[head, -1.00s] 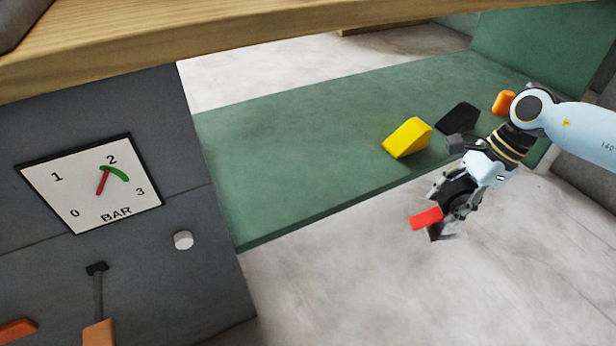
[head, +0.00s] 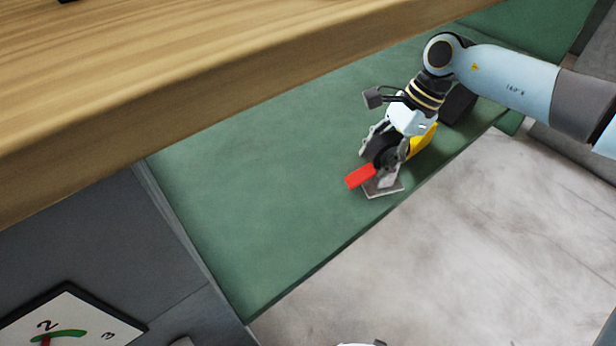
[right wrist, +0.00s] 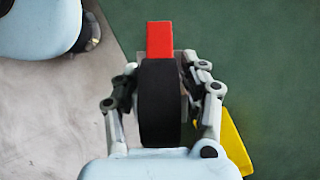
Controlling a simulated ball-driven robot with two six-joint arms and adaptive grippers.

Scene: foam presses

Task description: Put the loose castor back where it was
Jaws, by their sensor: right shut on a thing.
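The castor has a black wheel (right wrist: 160,105), a red tab (right wrist: 159,38) and a grey plate (head: 383,188). My right gripper (head: 382,152) is shut on the castor's wheel, with a finger on each side of it in the right wrist view. In the head view the castor is over the green surface (head: 250,180), with the red tab (head: 360,177) pointing left and the plate at the bottom. I cannot tell whether the plate touches the surface. My left gripper is not in view.
A yellow wedge (head: 424,139) is partly hidden behind my right gripper. A black block (head: 458,103) is beside it. The green surface left of the castor is clear.

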